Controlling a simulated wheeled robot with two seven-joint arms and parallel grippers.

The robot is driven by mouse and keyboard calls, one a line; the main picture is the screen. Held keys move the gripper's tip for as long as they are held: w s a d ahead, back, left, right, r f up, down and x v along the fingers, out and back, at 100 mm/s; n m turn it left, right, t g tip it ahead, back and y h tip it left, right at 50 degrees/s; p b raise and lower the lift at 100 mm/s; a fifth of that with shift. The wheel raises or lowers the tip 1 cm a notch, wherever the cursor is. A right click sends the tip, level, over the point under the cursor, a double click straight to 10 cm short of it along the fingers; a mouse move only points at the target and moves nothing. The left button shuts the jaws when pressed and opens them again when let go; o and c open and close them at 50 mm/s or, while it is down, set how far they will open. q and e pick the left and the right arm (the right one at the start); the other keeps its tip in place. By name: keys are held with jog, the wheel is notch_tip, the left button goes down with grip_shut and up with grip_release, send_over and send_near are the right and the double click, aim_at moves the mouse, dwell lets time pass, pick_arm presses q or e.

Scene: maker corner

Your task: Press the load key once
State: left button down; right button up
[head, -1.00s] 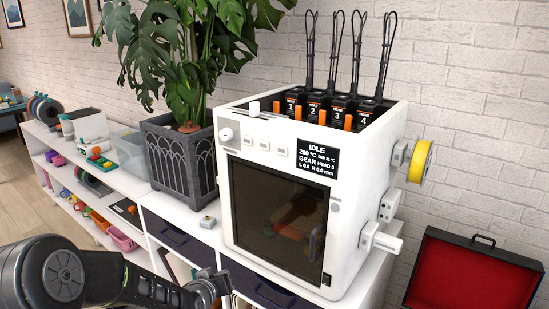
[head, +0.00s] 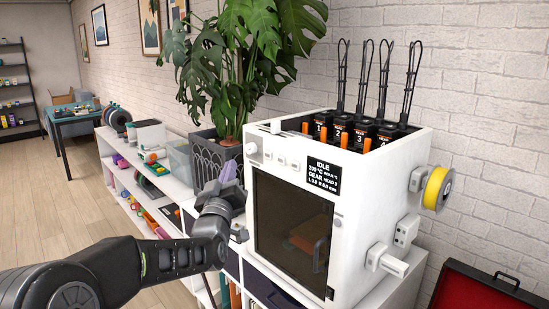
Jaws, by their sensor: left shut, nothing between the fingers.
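The white printer (head: 345,232) stands on the white shelf unit. Its front top edge has a round knob (head: 252,149) and a row of three small keys (head: 280,160); their labels are too small to read, so I cannot tell which is the load key. My left gripper (head: 229,172) is shut and empty, pointing up, in front of the plant pot and left of the printer's front. It appears apart from the keys. My right gripper is not in view.
A potted plant (head: 243,60) stands left of the printer. A yellow spool (head: 438,188) and white side fittings (head: 386,260) stick out on the printer's right. Black loops rise from its top. An open red-lined case (head: 470,292) is at lower right.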

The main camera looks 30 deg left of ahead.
aim_at(268, 155)
pick_arm(q)
jog(key=w+d+p, duration=0.2)
jog(key=w, duration=0.6)
jog(key=shift+w+d+p, duration=0.25)
jog(key=shift+d+p, duration=0.05)
jog(key=shift+p, duration=0.1)
dwell(2.0)
jog(key=shift+w+d+b, duration=0.1)
jog(key=shift+w+b, duration=0.3)
jog(key=shift+b, duration=0.05)
